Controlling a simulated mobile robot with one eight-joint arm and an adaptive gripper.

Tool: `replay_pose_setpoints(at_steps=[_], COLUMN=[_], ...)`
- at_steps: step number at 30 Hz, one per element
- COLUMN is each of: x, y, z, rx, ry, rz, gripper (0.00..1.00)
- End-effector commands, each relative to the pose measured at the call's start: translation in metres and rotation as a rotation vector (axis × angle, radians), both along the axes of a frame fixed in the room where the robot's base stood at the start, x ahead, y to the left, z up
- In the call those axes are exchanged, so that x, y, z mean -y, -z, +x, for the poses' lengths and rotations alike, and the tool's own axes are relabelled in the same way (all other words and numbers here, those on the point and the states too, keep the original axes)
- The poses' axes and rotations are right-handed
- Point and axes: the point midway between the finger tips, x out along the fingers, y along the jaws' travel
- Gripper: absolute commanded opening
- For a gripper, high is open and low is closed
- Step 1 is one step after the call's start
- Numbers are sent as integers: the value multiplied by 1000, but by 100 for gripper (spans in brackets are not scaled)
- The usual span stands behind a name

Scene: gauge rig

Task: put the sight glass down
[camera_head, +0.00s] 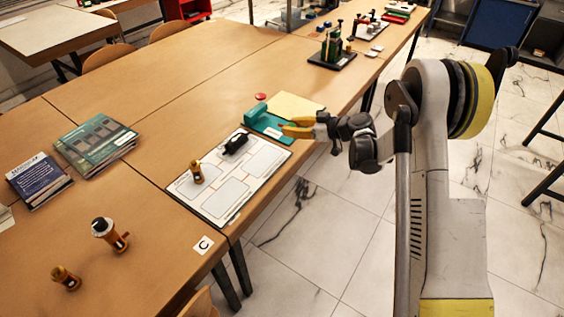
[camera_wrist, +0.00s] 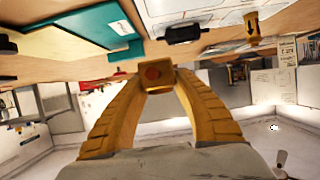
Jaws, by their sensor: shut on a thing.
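My gripper (camera_wrist: 155,95) is shut on a small brass-brown piece with a round red face, which I take to be the sight glass (camera_wrist: 153,74). It sits between the yellow fingertips in the wrist view. In the head view my gripper (camera_head: 286,127) appears over the right side of the teal stand (camera_head: 254,118), by the table's edge; the held piece cannot be made out there. A white mat with outlined areas (camera_head: 212,205) lies left of the gripper.
Books (camera_head: 95,144) lie at left. The table's middle is clear.

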Motion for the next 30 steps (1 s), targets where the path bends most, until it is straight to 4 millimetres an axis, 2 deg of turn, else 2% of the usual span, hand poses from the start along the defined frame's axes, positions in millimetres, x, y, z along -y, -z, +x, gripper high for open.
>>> replay_pose_setpoints(at_steps=[2,5,12,18,23,30], x=[-3,-17,-77,-109,-114,-114], y=[3,13,51,68,74,110], z=[1,1,-6,-9,-9,-9], rx=[0,0,0,0,1,0], ry=[4,4,2,4,8,7], rz=[1,1,1,0,1,1], gripper=[0,0,0,0,0,0])
